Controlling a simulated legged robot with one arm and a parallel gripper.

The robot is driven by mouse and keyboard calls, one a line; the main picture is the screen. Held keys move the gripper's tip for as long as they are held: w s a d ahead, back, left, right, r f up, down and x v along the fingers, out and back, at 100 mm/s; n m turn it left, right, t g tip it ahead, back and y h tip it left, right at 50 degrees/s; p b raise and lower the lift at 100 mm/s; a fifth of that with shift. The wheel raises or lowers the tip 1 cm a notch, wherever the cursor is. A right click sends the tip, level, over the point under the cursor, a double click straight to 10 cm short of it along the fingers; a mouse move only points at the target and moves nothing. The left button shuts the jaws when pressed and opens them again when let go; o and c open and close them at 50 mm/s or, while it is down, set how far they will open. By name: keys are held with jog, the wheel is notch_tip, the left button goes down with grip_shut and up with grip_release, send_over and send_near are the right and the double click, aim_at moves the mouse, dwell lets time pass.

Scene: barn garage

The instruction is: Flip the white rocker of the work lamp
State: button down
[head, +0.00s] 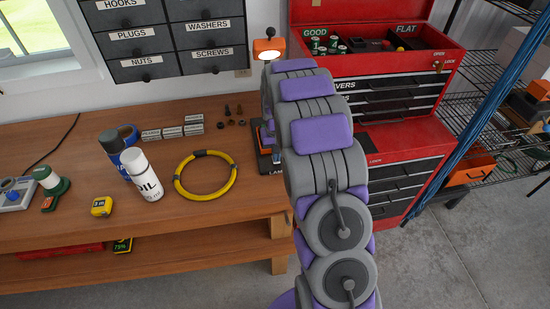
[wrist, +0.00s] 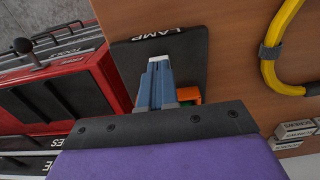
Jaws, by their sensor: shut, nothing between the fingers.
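The work lamp has an orange head (head: 268,46) with a bright white face, lit, at the back edge of the bench in the head view. Its black base plate, marked LAMP, shows in the wrist view (wrist: 194,52). An orange part (wrist: 188,94) of the lamp shows beside my fingers. My gripper (wrist: 157,72) is shut and empty, its blue fingers over the base plate. A small white patch shows at the fingertips; I cannot tell whether it is the rocker or whether the fingers touch it. In the head view my arm hides most of the base.
A yellow ring (head: 206,176), a white oil can (head: 142,174) and small labelled boxes (head: 172,132) lie left of the lamp. A red tool chest (head: 404,145) stands to its right. Labelled drawers (head: 171,38) hang on the wall behind.

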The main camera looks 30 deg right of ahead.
jog(key=shift+f, duration=0.35)
jog(key=shift+r, duration=0.1)
dwell(0.3)
jog(key=shift+r+p, duration=1.3)
jog(key=shift+r, duration=2.05)
jog(key=shift+a+r, duration=0.1)
jog(key=s+a+r+n, duration=0.1)
jog(key=s+a+r, duration=0.5)
jog(key=s, duration=0.3)
jog(key=s+a+r, duration=0.5)
jog(key=s+r, duration=0.1)
jog(key=s, duration=0.3)
jog(key=s+a+n+g, duration=0.1)
jog(key=s+a, duration=0.1)
jog(key=s, duration=0.9)
jog(key=s+a+r+n, duration=0.1)
jog(key=s+a, duration=0.2)
jog(key=s, duration=0.8)
jog(key=shift+a+r+g, duration=0.15)
jog(key=shift+g, duration=0.25)
